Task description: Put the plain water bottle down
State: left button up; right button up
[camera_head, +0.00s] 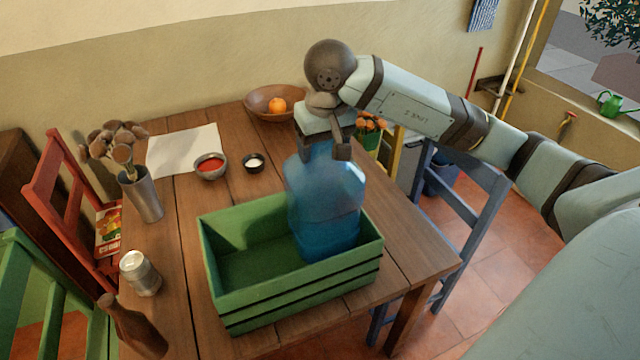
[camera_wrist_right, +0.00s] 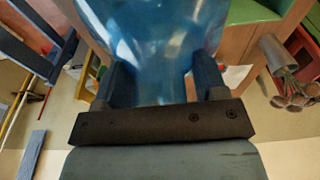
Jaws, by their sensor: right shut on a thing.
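The plain water bottle (camera_head: 325,203) is large, blue and see-through. It stands about upright in the right part of the green crate (camera_head: 221,301) on the wooden table. The crate's front wall hides none of its upper body; I cannot tell whether its base touches the crate floor. My right gripper (camera_head: 325,146) is shut on the bottle's neck from above. In the right wrist view the bottle (camera_wrist_right: 155,45) fills the space between the two fingers (camera_wrist_right: 160,85). My left gripper is not in view.
The crate's left part is empty. A can (camera_head: 139,272), a brown bottle (camera_head: 130,325) and a metal vase (camera_head: 142,196) stand at the left. Chairs surround the table.

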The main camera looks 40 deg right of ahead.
notch_tip(320, 180, down, 9)
jog(key=shift+r, duration=0.2)
dwell(0.3)
jog(key=shift+f, duration=0.25)
jog(key=o, duration=1.3)
jog(key=shift+r, duration=0.1)
